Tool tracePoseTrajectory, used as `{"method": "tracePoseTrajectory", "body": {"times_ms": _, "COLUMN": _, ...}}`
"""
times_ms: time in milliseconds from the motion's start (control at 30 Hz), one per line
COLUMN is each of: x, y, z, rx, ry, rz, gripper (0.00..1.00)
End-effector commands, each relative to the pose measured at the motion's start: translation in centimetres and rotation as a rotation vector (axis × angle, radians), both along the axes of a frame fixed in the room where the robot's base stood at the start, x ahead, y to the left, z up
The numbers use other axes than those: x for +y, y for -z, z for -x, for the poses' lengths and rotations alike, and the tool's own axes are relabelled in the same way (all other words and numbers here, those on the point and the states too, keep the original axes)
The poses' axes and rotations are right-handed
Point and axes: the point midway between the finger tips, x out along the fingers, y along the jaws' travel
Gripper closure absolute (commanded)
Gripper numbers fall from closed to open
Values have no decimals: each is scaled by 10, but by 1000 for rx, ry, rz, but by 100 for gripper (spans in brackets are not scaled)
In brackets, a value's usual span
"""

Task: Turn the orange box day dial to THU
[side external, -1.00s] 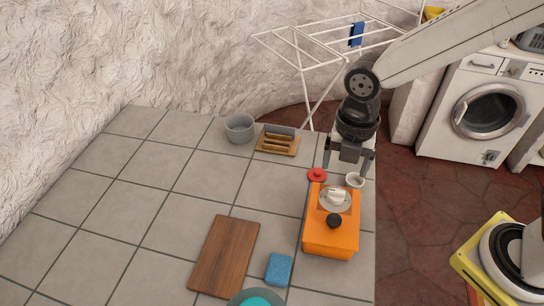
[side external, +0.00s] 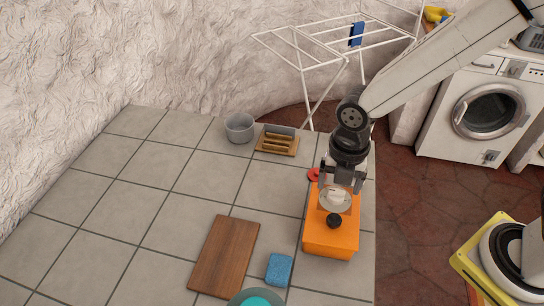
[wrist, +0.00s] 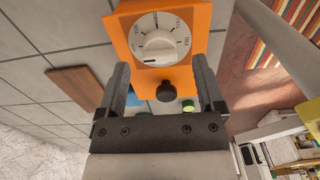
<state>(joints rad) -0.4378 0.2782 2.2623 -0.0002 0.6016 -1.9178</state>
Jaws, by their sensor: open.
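The orange box (side external: 331,234) stands near the right edge of the tiled counter. A white round day dial (side external: 336,200) with a raised knob is on it, and a black knob (side external: 334,221) sits in front of the dial. My gripper (side external: 341,187) is open just above and behind the dial. In the wrist view its two fingers (wrist: 161,82) are apart, with nothing held between them.
A red item (side external: 313,174) lies close behind the box. A wooden board (side external: 224,257), blue sponge (side external: 279,269) and teal round item (side external: 256,299) are at the front. A grey bowl (side external: 239,127) and wooden rack (side external: 277,140) stand at the back. The counter's left is clear.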

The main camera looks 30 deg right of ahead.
Motion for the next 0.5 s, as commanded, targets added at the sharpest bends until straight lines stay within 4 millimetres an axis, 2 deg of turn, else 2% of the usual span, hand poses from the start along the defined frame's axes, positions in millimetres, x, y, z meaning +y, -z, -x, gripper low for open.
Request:
{"method": "tracePoseTrajectory", "body": {"times_ms": 200, "x": 0, "y": 18, "z": 0, "rx": 1, "ry": 0, "rz": 1, "gripper": 13}}
{"method": "tracePoseTrajectory", "body": {"times_ms": 500, "x": 0, "y": 24, "z": 0, "rx": -1, "ry": 0, "rz": -1, "gripper": 13}}
